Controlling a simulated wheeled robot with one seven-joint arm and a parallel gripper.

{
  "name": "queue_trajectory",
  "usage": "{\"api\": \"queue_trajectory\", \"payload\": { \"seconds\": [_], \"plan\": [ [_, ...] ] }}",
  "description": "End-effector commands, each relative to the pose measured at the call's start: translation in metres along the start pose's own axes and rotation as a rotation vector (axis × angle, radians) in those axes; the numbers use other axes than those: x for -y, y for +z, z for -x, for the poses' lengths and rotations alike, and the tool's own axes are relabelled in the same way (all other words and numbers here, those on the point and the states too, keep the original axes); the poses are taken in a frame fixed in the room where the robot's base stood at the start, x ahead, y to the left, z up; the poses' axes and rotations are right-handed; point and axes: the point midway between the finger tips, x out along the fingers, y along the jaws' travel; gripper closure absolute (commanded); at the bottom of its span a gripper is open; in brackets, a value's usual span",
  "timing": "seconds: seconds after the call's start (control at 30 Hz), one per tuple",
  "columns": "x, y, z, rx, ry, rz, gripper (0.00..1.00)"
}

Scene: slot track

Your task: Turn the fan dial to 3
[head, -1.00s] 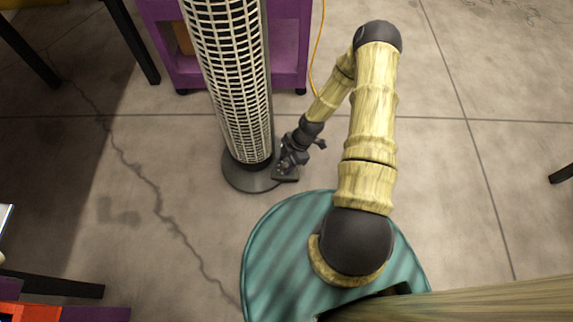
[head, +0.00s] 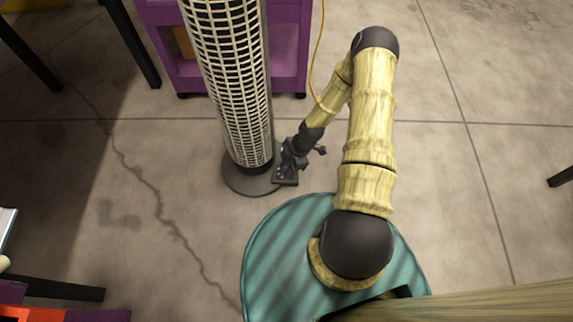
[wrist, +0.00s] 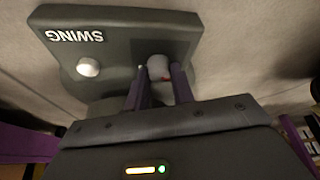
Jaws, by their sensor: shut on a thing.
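The fan (head: 232,85) is a tall tower with a pale grille, standing on a dark round base (head: 245,184). Its dark control panel (head: 286,182) sits low at the base's right side. In the wrist view the panel (wrist: 115,35) bears the upside-down word SWING, with a pale knob (wrist: 88,67) below it. A second pale, rounded dial (wrist: 158,66) shows between the purple fingers of my gripper (wrist: 158,85), which is shut on it. A small red mark shows on this dial. Its label and setting are hidden. My gripper (head: 284,170) is at the panel in the head view.
A purple cabinet (head: 290,55) stands behind the fan, with a yellow cord (head: 314,70) hanging beside it. Dark table legs (head: 133,45) are at the upper left. The concrete floor (head: 480,140) to the right is mostly clear.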

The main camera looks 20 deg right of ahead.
Motion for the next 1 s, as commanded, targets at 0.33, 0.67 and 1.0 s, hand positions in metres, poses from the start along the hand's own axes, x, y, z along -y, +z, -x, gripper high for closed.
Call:
{"api": "queue_trajectory", "payload": {
  "seconds": [0.33,0.67,1.0],
  "plan": [
    [0.0022,-0.0026,0.005,0.0,0.082,-0.202,0.99],
    [0.0043,-0.0041,0.005,0.0,0.199,-0.485,0.99],
    [0.0057,-0.0046,0.0041,0.001,0.324,-0.783,0.99]
  ]
}}
